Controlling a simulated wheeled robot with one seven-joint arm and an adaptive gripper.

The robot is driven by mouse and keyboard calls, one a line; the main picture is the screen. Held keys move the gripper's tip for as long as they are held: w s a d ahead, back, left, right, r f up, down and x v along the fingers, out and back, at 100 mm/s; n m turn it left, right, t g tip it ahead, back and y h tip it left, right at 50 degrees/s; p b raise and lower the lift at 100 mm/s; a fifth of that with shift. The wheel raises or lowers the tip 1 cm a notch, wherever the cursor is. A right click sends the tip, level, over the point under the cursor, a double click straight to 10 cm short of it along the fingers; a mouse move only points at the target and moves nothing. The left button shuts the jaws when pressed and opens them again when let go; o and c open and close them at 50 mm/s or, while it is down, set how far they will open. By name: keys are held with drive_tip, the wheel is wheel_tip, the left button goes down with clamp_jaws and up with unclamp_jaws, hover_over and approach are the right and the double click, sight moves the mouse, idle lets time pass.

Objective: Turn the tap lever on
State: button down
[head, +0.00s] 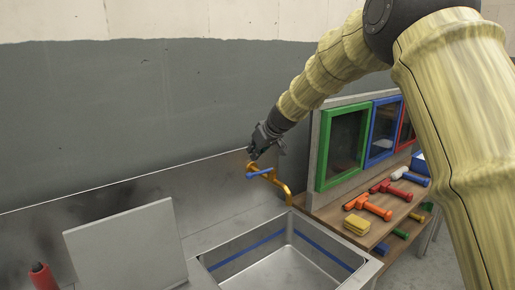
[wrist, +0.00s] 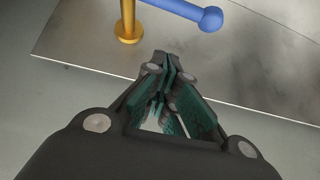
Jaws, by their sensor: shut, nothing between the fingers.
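The gold tap (head: 285,188) stands at the back of the metal sink (head: 330,262), its spout curving down. Its blue lever (head: 259,172) sticks out to the left near the top. My gripper (head: 254,153) is just above and behind the lever, against the back panel in the picture. In the wrist view the gripper (wrist: 163,62) is shut and empty. There the blue lever (wrist: 185,10) with its ball end and a gold tap post (wrist: 128,25) show beyond the fingertips, apart from them. The rest of the tap is out of the wrist view.
A grey upright panel (head: 127,246) stands left of the sink, with a red-topped item (head: 42,278) at the far left.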

sight(261, 172)
drive_tip(key=shift+s+f+p, duration=0.1)
drive_tip(key=shift+f+p, duration=1.15)
drive_tip(key=shift+f, duration=1.15)
drive_tip(key=shift+s+d+b, duration=0.1)
drive_tip(key=shift+d+b, duration=0.15)
drive_tip(key=shift+b, duration=0.1)
